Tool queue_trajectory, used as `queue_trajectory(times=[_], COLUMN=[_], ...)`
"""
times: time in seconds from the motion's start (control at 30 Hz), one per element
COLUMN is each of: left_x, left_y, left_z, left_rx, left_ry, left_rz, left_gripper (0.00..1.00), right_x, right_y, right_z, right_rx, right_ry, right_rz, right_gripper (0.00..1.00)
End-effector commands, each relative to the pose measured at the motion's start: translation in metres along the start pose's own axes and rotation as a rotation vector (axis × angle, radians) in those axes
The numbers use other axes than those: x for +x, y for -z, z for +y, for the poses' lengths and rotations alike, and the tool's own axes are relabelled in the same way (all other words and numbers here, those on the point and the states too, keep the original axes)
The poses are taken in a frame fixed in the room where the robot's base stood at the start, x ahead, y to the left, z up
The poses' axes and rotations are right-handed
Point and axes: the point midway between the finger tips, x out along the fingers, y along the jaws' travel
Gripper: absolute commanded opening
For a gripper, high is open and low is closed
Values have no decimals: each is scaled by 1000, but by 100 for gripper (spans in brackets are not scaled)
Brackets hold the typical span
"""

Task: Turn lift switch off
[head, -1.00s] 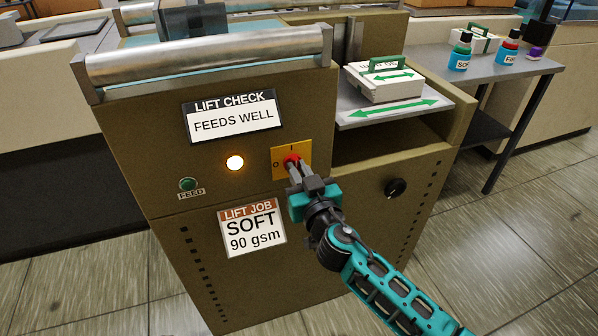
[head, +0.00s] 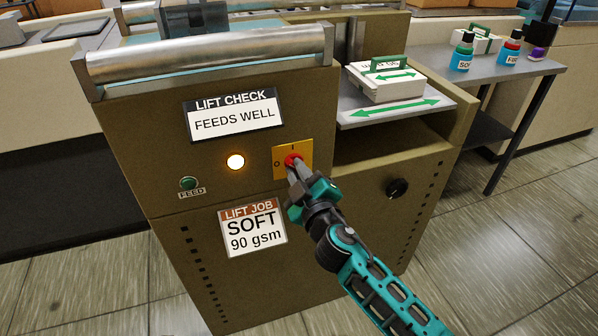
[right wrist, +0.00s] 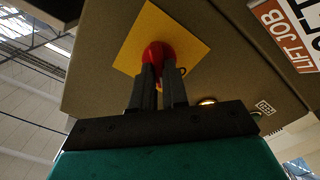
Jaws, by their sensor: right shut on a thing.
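The lift switch is a red knob (head: 292,160) on a yellow plate (head: 305,152) marked O and I, on the front of the brown machine. My right gripper (head: 296,172) is shut on the red knob; its fingers cover the lower part of it. In the right wrist view the two dark fingers (right wrist: 160,85) meet the red knob (right wrist: 158,56) in front of the yellow plate (right wrist: 185,35). The round lamp (head: 235,162) left of the switch glows orange. My left gripper is not in view.
A green FEED button (head: 188,184) sits left of the lamp. A black knob (head: 397,188) is on the panel at right. A LIFT JOB sign (head: 252,228) hangs below the switch. A paper stack (head: 384,84) lies on the shelf (head: 350,113) at right.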

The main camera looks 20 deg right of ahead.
Motion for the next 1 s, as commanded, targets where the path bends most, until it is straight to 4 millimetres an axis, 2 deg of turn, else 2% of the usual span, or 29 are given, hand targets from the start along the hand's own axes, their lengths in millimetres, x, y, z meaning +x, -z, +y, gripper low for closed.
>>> queue_trajectory(times=[0.6,1.0], left_x=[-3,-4], left_y=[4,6], left_z=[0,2], left_rx=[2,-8], left_ry=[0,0], left_rz=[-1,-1], left_gripper=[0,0], right_x=[0,0], right_y=[-1,-2], right_z=[-3,-4], right_rx=[-563,-766], right_ry=[1,2], right_rz=[-2,-1], right_gripper=[0,0])
